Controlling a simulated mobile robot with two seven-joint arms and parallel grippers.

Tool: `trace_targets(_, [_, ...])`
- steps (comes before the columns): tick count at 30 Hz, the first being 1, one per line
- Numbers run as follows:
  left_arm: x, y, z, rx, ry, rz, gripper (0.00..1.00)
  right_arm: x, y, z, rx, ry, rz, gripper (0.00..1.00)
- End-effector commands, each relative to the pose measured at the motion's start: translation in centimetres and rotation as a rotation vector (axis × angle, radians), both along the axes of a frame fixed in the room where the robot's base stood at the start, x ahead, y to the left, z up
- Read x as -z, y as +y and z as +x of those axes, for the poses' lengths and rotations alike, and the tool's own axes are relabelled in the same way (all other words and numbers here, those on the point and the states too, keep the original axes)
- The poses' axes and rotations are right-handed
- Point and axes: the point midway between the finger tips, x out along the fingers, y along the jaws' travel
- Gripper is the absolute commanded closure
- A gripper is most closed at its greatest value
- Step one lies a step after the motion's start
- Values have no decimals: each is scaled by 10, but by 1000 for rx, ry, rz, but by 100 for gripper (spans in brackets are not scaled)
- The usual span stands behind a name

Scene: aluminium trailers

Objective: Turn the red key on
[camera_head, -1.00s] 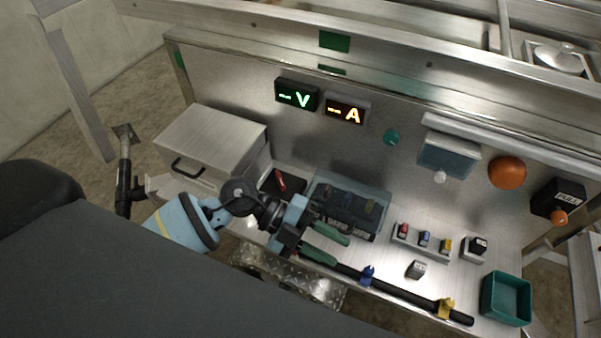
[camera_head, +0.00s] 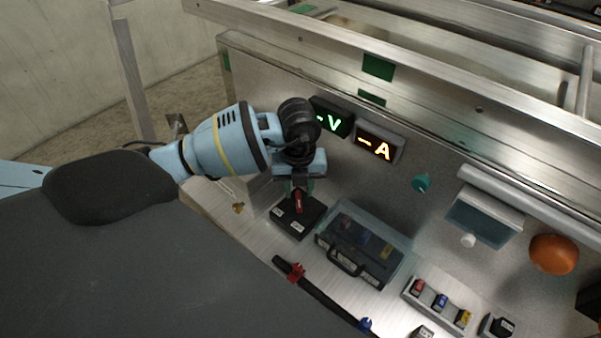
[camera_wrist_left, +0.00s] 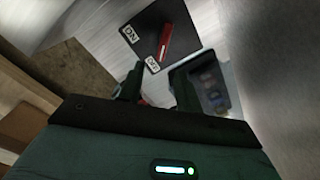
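The red key (camera_head: 298,202) stands on a black switch box (camera_head: 294,222) on the bench. In the left wrist view the red key (camera_wrist_left: 165,42) lies along the black plate (camera_wrist_left: 178,28), its lower end toward the OFF label; the ON label is at the plate's left corner. My left gripper (camera_head: 301,187) points down over the switch box, its fingers partly hiding the key in the head view. In the left wrist view the left gripper (camera_wrist_left: 157,80) is open, with a gap between its fingers and the key beyond the tips. My right gripper is out of view.
A clear-lidded case (camera_head: 361,243) stands just right of the switch box. A black bar with a red clip (camera_head: 296,272) and a blue clip lies in front. The green V display (camera_head: 332,118) and orange A display (camera_head: 380,145) are on the panel behind.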

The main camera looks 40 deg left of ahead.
Motion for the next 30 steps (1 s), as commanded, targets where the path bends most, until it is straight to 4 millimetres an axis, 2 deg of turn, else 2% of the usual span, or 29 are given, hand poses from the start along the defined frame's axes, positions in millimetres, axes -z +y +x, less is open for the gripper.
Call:
trace_targets(6, [35, -1, -1, 1, 4, -2, 65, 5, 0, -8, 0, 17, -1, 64])
trace_targets(12, [56, -1, -1, 1, 2, -2, 65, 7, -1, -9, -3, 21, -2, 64])
trace_targets(23, [62, -1, 0, 2, -1, -2, 65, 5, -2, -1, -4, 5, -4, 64])
trace_targets(26, [62, -1, 0, 3, -1, -2, 75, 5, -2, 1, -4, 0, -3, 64])
trace_targets(30, [62, -1, 0, 3, -1, -2, 93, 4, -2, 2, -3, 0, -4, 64])
